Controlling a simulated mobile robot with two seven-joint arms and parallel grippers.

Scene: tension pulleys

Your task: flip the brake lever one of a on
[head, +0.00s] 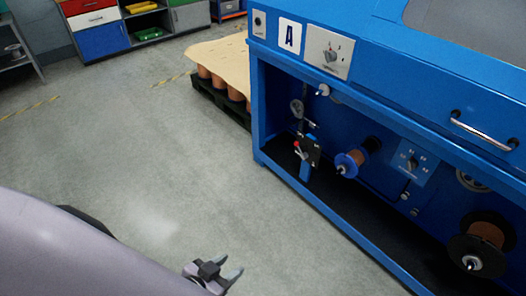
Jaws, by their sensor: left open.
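My left gripper (233,277) is low at the bottom of the view, open and empty, over the floor and well apart from the machine. My right gripper is not in view.
A control dial panel (328,52) is above, a silver handle (481,131) to the right. A pallet with rolls (222,88) stands behind the machine. The floor to the left is clear.

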